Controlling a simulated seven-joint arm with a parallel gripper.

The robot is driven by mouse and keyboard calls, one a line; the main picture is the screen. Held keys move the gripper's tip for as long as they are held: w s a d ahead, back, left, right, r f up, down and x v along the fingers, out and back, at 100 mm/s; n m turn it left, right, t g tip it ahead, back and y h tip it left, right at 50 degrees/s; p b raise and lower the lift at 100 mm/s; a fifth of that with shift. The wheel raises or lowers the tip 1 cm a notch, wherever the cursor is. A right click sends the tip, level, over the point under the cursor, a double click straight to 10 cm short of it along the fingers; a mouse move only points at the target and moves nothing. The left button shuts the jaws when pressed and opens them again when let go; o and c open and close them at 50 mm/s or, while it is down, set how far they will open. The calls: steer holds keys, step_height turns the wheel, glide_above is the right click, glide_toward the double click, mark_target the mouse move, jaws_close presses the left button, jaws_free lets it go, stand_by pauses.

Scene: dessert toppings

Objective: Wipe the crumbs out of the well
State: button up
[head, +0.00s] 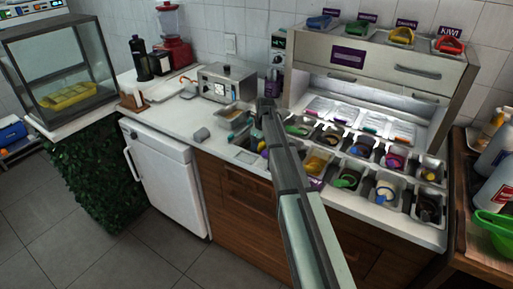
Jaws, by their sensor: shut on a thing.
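My gripper (259,137) is at the far end of my arm, low over the left part of the topping wells. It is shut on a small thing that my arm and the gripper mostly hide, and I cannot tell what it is. Metal wells with toppings and coloured scoops are set in the white counter, such as one with a green scoop (347,180) and one with a blue scoop (384,191). Crumbs are too small to make out, so I cannot tell which well holds them.
A steel topping cabinet (376,70) with coloured scoops on top stands behind the wells. A toaster oven (225,83), a red blender (175,45) and a glass case (62,75) stand to the left. The counter's front left stretch (180,120) is mostly clear.

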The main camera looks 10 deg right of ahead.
steer(key=shift+s+a+r, duration=0.15)
steer(key=shift+s+a, duration=1.1)
steer(key=shift+a, duration=0.1)
steer(key=shift+w, duration=0.15)
steer(key=shift+w+d, duration=0.4)
steer(key=shift+w, duration=0.45)
step_height(320, 180, up, 13)
stand_by(0.6)
stand_by(0.5)
